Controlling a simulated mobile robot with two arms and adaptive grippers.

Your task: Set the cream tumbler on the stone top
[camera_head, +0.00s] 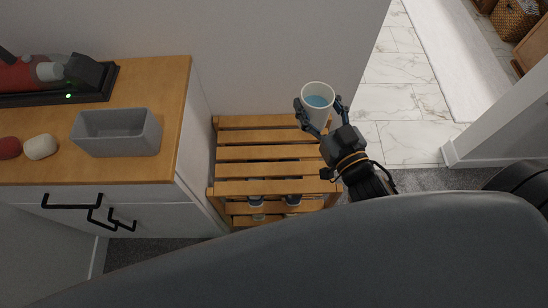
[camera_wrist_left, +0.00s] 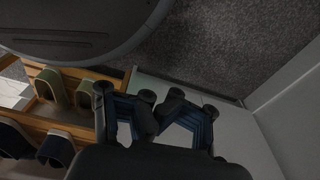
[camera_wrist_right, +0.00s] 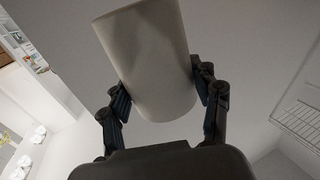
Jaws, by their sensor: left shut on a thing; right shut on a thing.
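The cream tumbler (camera_head: 318,112) is held up in the air, its open rim facing the head camera and blue showing inside. My right gripper (camera_head: 321,115) is shut around its sides. In the right wrist view the tumbler (camera_wrist_right: 152,60) sits between the two fingers, above the palm. My left gripper (camera_wrist_left: 160,98) shows only in the left wrist view, low beside a slatted rack; its fingertips are close together and I see nothing between them. I cannot make out a stone top in these views.
A wooden slatted rack (camera_head: 265,153) with shoes on its lower shelf stands below the tumbler. Marble floor (camera_head: 400,85) opens beyond the wall end.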

